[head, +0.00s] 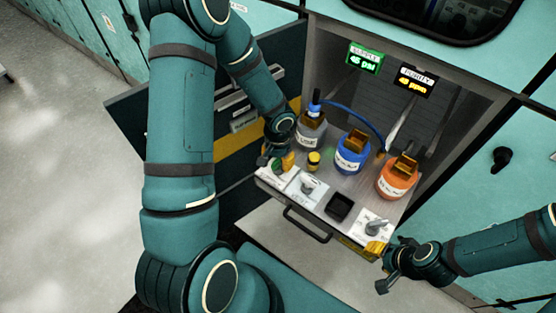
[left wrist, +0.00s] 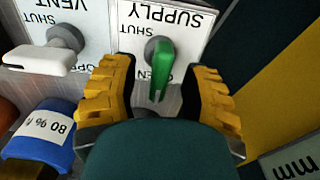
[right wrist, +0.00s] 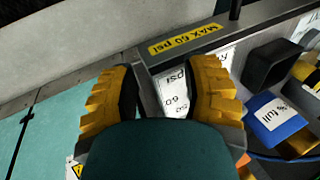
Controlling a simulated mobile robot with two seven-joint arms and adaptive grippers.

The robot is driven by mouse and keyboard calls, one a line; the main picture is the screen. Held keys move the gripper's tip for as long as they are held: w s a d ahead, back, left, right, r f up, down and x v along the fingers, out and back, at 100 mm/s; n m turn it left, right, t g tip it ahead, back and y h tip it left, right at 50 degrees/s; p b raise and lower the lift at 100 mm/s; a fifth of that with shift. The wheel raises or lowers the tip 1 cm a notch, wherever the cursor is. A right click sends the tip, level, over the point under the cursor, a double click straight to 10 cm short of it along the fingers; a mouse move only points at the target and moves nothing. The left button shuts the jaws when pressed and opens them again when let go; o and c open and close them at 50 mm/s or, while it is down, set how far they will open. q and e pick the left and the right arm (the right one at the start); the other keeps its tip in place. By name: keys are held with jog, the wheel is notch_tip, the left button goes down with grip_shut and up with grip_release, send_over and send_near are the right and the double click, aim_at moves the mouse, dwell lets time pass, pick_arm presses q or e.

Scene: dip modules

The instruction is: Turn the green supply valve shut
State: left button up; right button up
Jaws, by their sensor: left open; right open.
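The green supply valve handle (left wrist: 160,68) sits on a white SUPPLY plate (left wrist: 190,20) with SHUT and OPEN marks. Its lever points toward the OPEN mark, which it partly covers. My left gripper (left wrist: 162,95) is open, with one yellow finger on each side of the lever and a visible gap to both. In the head view my left gripper (head: 279,157) is over the left front corner of the shelf and mostly hides the valve. My right gripper (head: 381,264) is open and empty by the shelf's right front corner.
A VENT valve with a white handle (left wrist: 40,58) is beside the supply plate. Grey, blue (head: 352,155) and orange (head: 397,180) bottles stand behind. A black square cup (head: 340,207) and a grey knob (head: 376,226) are at the front right.

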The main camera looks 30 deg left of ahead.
pick_arm(q)
jog(key=shift+c, duration=0.3)
grip_shut()
